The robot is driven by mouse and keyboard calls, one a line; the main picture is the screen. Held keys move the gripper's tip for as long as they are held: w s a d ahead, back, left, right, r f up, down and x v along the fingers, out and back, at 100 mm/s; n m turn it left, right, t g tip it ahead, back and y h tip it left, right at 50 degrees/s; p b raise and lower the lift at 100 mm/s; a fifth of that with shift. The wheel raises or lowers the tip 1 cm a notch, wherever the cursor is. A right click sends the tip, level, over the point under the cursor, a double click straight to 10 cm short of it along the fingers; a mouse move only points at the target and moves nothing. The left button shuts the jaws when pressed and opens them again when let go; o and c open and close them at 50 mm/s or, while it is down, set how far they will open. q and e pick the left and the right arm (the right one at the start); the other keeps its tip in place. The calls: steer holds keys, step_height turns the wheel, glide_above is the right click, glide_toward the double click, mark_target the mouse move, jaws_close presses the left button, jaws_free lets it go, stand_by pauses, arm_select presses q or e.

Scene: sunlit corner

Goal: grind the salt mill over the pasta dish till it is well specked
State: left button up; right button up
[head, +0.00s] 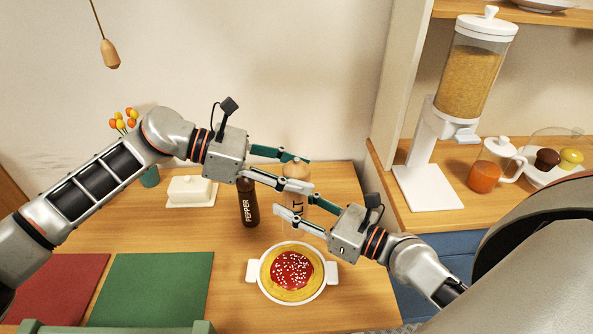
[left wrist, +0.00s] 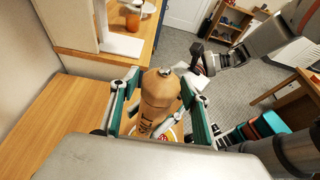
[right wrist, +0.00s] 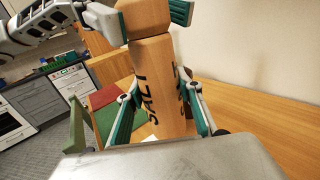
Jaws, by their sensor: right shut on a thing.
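The wooden salt mill (head: 298,203) stands upright in the air near the back edge of the pasta dish; it also shows in the left wrist view (left wrist: 160,92) and the right wrist view (right wrist: 151,75). My right gripper (head: 290,208) is shut on its lettered body. My left gripper (head: 309,173) is open, its fingers on either side of the mill's rounded head with a small gap. The white two-handled pasta dish (head: 264,291) holds yellow pasta with red sauce (head: 291,270), which bears many white specks. The mill's lower end is partly hidden by my right gripper.
A dark pepper mill (head: 249,205) stands just left of the salt mill. A butter dish (head: 190,191) and a flower vase (head: 149,177) are further left. Red (head: 62,285) and green (head: 150,290) mats lie at the front left. A cereal dispenser (head: 430,188) stands on the right counter.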

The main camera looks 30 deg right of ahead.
stand_by(0.3)
arm_select(q)
steer(key=v, duration=1.2)
steer(key=shift+s, duration=0.15)
arm_select(e)
steer(key=shift+s+f, duration=0.1)
